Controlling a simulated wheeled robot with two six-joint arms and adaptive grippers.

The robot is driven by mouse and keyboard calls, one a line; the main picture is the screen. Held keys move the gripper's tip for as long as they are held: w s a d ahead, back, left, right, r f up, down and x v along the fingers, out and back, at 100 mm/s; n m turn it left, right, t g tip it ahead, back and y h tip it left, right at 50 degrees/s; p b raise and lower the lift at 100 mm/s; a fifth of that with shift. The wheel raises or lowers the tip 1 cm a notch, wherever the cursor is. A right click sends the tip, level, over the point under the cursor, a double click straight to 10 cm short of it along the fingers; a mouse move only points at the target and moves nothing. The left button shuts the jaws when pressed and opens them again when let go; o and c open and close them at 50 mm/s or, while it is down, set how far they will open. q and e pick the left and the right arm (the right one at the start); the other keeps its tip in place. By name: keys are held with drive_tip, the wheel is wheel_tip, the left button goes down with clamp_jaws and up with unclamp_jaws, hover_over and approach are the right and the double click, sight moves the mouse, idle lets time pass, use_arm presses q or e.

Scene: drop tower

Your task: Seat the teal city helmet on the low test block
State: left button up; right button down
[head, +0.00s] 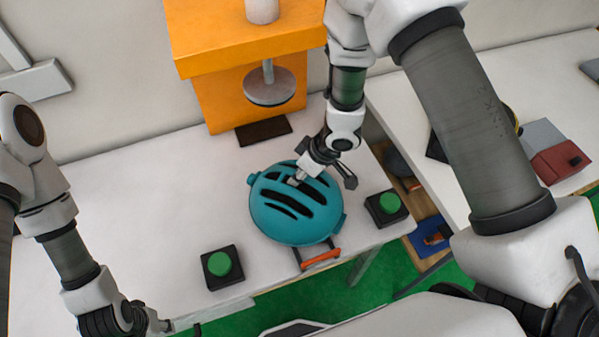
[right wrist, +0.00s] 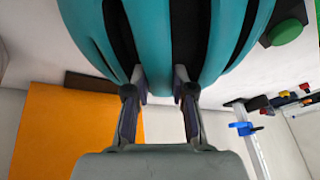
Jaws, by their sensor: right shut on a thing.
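The teal helmet (head: 282,225) shows near the front edge of the white table in the head view, its vented shell facing up. My right gripper (head: 299,178) is shut on a rib of the shell between two dark vents. The right wrist view shows both fingers (right wrist: 160,95) on either side of that teal rib (right wrist: 158,40). What lies under the helmet is hidden, and I cannot tell whether it rests on anything. I cannot make out the low test block for certain. My left gripper (head: 158,323) is at the lower left, only partly visible, away from the helmet.
An orange drop tower (head: 215,60) with a round grey plate (head: 270,88) stands behind, a dark plate (head: 263,132) at its foot. Green buttons stand left (head: 220,264) and right (head: 389,203) of the helmet. An orange-handled item (head: 320,258) shows at the front edge.

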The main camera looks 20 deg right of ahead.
drive_tip(key=shift+s+f, duration=0.1)
drive_tip(key=c, duration=0.9)
unclamp_jaws()
drive_tip(key=shift+a, duration=0.1)
drive_tip(key=c, duration=0.4)
drive_tip(key=shift+o, duration=0.2)
drive_tip(key=shift+r, duration=0.2)
drive_tip(key=shift+r+p, duration=1)
drive_tip(key=shift+p, duration=0.3)
